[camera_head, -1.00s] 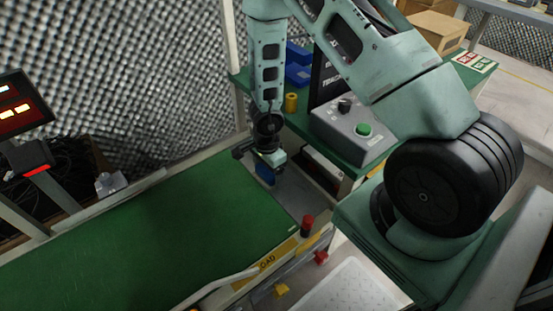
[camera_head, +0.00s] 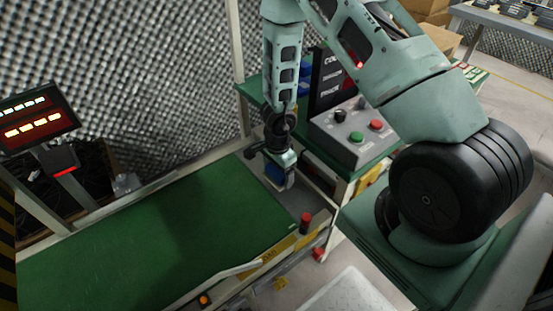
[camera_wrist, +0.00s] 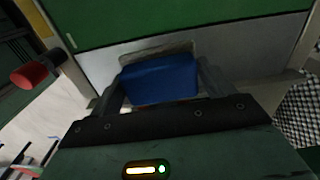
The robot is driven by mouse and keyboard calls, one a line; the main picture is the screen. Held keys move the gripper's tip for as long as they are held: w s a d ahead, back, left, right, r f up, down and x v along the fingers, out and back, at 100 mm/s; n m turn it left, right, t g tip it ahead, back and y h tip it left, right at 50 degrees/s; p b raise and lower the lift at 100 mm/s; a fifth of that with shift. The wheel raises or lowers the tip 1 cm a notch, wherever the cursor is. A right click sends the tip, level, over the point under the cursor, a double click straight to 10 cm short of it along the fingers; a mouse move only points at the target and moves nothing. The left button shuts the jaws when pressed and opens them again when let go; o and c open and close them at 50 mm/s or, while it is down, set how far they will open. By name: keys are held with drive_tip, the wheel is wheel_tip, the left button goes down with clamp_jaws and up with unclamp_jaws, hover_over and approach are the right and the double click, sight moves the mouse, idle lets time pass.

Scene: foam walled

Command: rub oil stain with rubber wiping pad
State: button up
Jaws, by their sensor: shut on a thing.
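A blue wiping pad (camera_head: 273,174) is held in my gripper (camera_head: 279,176) in the head view, over the grey metal plate (camera_head: 295,202) at the right end of the green belt. In the wrist view the pad (camera_wrist: 160,80) sits between the two fingers of my gripper (camera_wrist: 163,85), which is shut on it. A dull brownish-grey patch (camera_wrist: 150,53) shows just beyond the pad; I cannot tell whether it is the oil stain or part of the pad. The plate under the pad is hidden, and contact with it cannot be told.
The green belt (camera_head: 150,245) lies left of the gripper, with a red knob (camera_head: 306,220) near its right corner. A control box (camera_head: 352,132) with green and red buttons stands on a green-topped bench behind. A lit display (camera_head: 38,118) is at the left.

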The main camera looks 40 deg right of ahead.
sight(278, 170)
drive_tip(key=shift+r+p, duration=1.35)
drive_tip(key=shift+r, duration=0.3)
